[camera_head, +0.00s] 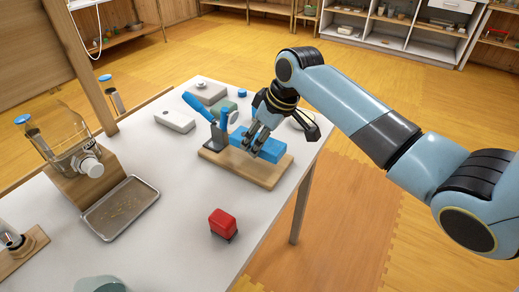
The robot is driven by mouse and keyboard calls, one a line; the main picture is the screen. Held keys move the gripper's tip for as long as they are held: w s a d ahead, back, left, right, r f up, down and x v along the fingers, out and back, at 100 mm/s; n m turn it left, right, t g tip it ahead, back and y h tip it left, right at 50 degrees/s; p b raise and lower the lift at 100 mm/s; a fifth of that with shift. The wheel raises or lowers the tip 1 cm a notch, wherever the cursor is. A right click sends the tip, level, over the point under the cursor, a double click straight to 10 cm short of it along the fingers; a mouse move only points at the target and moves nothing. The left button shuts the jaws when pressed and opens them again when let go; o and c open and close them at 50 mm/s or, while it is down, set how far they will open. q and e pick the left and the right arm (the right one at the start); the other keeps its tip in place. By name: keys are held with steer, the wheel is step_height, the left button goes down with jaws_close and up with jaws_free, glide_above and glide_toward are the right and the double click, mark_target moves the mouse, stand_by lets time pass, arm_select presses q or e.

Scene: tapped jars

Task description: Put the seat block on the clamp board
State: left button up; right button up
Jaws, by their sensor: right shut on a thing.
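The clamp board (222,162) is a light wooden board on the white table, with a blue-handled clamp (207,119) standing at its left end. A blue block (275,153), which looks like the seat block, is at the right part of the board. My right gripper (255,147) comes down over this block from the right and is shut on it, fingers pointing down. The fingers hide part of the block, and I cannot tell whether its underside touches the board. My left gripper is not in view.
A red block (223,223) sits at the table's front. A metal tray (121,208) lies below a tapped jar (62,140) on a wooden stand at the left. The table between tray and board is clear.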

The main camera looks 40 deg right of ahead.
steer(key=shift+f, duration=1.75)
steer(key=shift+f, duration=0.1)
steer(key=o, duration=1.3)
steer(key=shift+c, duration=0.2)
steer(key=shift+s, duration=0.1)
steer(key=p+v, duration=0.1)
steer(key=v, duration=1.1)
